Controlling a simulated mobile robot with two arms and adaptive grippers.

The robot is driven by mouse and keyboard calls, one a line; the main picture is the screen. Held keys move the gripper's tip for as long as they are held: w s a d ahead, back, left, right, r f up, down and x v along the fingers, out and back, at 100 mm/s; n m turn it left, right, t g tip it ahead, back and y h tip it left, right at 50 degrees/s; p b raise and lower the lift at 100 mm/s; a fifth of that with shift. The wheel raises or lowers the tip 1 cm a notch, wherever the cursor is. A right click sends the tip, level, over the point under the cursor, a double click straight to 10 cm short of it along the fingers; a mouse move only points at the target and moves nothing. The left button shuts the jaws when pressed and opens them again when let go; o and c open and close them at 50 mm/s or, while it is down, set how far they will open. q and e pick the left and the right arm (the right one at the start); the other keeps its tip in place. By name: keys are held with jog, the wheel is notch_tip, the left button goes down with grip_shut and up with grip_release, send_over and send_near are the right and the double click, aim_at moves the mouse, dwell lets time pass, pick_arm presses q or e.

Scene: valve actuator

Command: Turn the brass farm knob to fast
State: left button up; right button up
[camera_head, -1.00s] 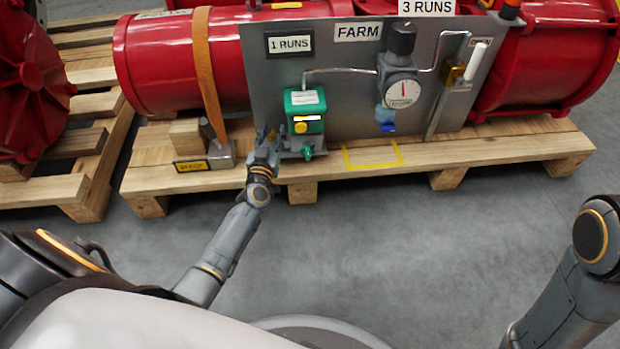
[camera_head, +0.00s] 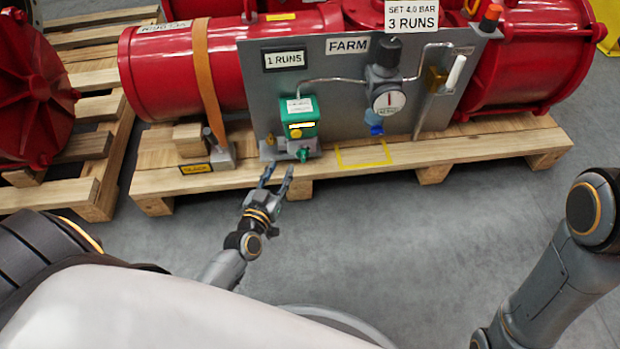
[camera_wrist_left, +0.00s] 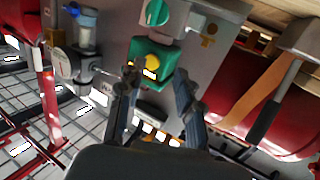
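A small brass knob (camera_head: 270,141) stands at the lower left of the grey panel, left of the green box (camera_head: 303,116). In the left wrist view the brass knob (camera_wrist_left: 208,38) is at the upper right, beside a green knob (camera_wrist_left: 156,12) and the green box (camera_wrist_left: 152,58). The brass knob is too small to tell its setting. My left gripper (camera_head: 277,172) is open and empty, in front of the pallet's edge and below the brass knob, apart from it. Its two spread fingers (camera_wrist_left: 157,80) also show in the left wrist view. My right gripper is out of view.
The grey panel (camera_head: 340,112) carries a FARM label (camera_head: 347,45), a pressure gauge (camera_head: 388,99) and pipes. A red cylinder (camera_head: 165,75) lies behind on the wooden pallet (camera_head: 450,150). A metal block with a lever (camera_head: 221,154) stands left. Floor in front is clear.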

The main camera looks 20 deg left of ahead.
pick_arm(q)
jog(key=s+d+r+m+g+h+p, duration=0.4)
jog(key=d+r+p, duration=0.4)
jog(key=d, duration=0.3)
jog(key=shift+s+d+r+g+h+p, duration=0.25)
jog(key=shift+s+r+g+h, duration=0.3)
jog(key=shift+s+g+h, duration=0.5)
jog(key=shift+s+y, duration=0.1)
jog(key=shift+y, duration=0.15)
